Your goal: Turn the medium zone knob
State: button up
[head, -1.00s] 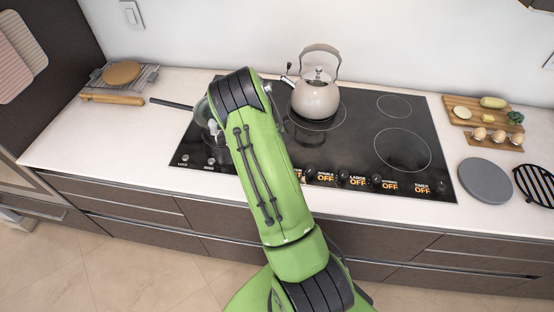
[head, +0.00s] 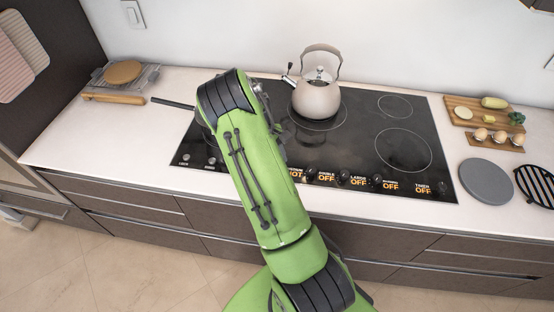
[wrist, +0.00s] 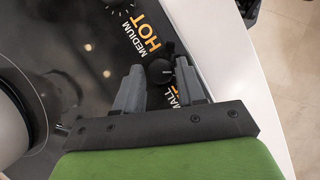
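Whether either finger touches the knob I cannot tell. In the head view my green arm reaches over the left part of the black cooktop (head: 355,150) and hides my fingers and this knob. An orange HOT reading (head: 295,174) shows just right of the arm.
Other knobs with orange OFF readings (head: 358,182) line the front edge to the right. A kettle (head: 317,98) stands on a rear burner. A pan handle (head: 173,103) sticks out at left. A grey disc (head: 485,181) and a board with eggs (head: 490,137) lie at right.

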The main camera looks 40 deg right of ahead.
jog(key=shift+o, duration=1.2)
jog(key=p+v, duration=0.1)
jog(key=v, duration=1.4)
jog(key=shift+w+r+p, duration=0.2)
jog(key=shift+r+p, duration=0.1)
jog(key=shift+r, duration=0.05)
jog(key=shift+a, duration=0.1)
